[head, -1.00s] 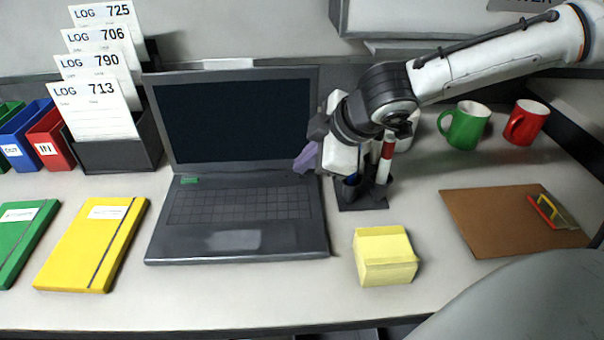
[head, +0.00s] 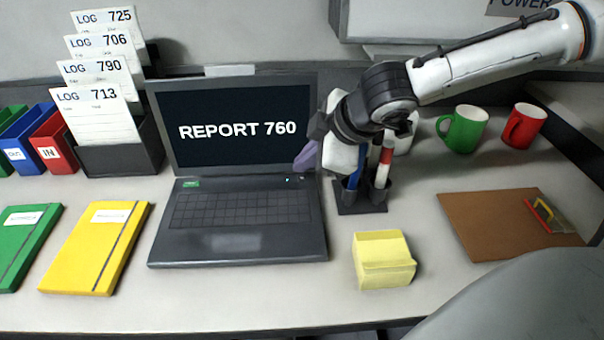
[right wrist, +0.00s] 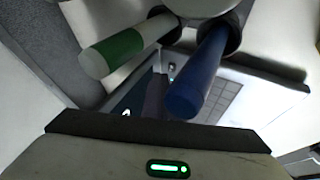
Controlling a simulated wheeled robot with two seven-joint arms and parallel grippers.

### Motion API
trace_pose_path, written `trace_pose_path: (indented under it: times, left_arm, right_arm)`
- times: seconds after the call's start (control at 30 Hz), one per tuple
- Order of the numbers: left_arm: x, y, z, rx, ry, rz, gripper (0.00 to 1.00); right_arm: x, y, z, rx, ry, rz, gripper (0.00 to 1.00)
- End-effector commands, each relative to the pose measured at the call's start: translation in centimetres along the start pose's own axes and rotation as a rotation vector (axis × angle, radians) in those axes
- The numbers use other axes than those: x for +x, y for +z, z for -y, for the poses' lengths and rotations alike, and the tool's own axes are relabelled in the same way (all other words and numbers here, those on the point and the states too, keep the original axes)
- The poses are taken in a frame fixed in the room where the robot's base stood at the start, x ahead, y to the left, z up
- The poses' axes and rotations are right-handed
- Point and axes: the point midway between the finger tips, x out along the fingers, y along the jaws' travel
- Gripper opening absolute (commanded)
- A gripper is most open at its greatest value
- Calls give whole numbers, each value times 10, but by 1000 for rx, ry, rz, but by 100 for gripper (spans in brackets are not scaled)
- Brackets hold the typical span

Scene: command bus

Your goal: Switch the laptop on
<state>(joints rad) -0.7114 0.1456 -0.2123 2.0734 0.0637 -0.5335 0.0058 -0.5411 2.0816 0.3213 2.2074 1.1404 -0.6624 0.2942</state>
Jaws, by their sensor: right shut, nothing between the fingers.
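The open black laptop (head: 238,205) sits on the desk, and its screen (head: 239,128) is lit with the white words REPORT 760. A small light (head: 287,180) shows at the top right of its keyboard deck. My right gripper (head: 304,160) is shut and empty, with its purplish fingertips at the right edge of the laptop, close to that light. I cannot tell whether they touch the laptop. In the right wrist view the laptop's keyboard (right wrist: 222,102) shows partly, behind pens. My left gripper is out of view.
A pen holder (head: 362,198) with pens stands just right of the laptop, close under my right gripper. A blue pen (right wrist: 200,72) shows in the right wrist view. Yellow notes (head: 384,262), a clipboard (head: 490,225), green (head: 462,130) and red (head: 523,127) mugs lie rightward. Notebooks (head: 95,250) lie left.

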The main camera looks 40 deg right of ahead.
Motion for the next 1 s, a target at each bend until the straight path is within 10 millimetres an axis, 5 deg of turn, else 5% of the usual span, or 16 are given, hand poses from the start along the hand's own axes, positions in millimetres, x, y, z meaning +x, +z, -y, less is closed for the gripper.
trace_pose_path:
  times: [0.27,0.73,1.0]
  left_arm:
    - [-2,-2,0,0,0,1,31]
    - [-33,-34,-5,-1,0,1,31]
    - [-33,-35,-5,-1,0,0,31]
  right_arm:
    - [-3,-2,-2,0,0,0,0]
    - [-40,-22,-21,0,0,-1,0]
    - [-39,-21,-21,0,0,0,0]
